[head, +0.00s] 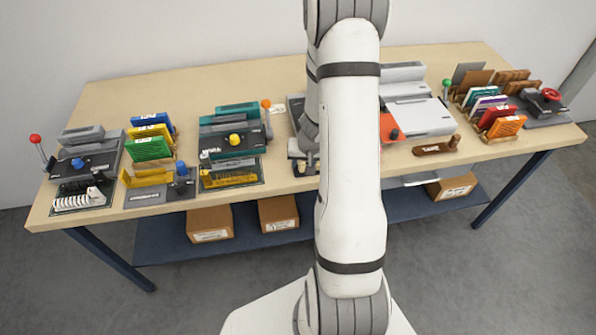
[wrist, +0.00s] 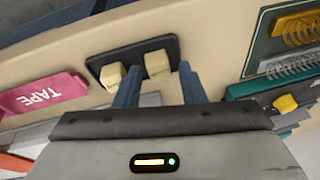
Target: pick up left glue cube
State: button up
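Two small cream glue cubes stand on a dark tray (wrist: 101,64) near the table edge in the wrist view. That view is turned around relative to the head view, so the left glue cube (wrist: 157,63) is the one on the right there. The other glue cube (wrist: 111,76) is on the left. My gripper (wrist: 159,72) is open, with its blue fingers pointing at the tray. The left glue cube shows between the fingertips; I see no clear contact. In the head view my arm hides much of this area.
A pink TAPE piece (wrist: 42,95) lies beside the tray in the wrist view. On the other side are a teal machine (wrist: 290,84) and a board with wire coils (wrist: 262,50). A brown tape holder (head: 436,146) and a grey-white machine (head: 415,108) stand right of my arm.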

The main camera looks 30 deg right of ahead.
aim_at(303, 165)
jog(key=shift+w+f, duration=0.1)
jog(key=shift+f, duration=0.15)
jog(key=shift+c, duration=0.4)
grip_shut()
notch_tip(303, 165, up, 10)
jog(key=p, duration=0.6)
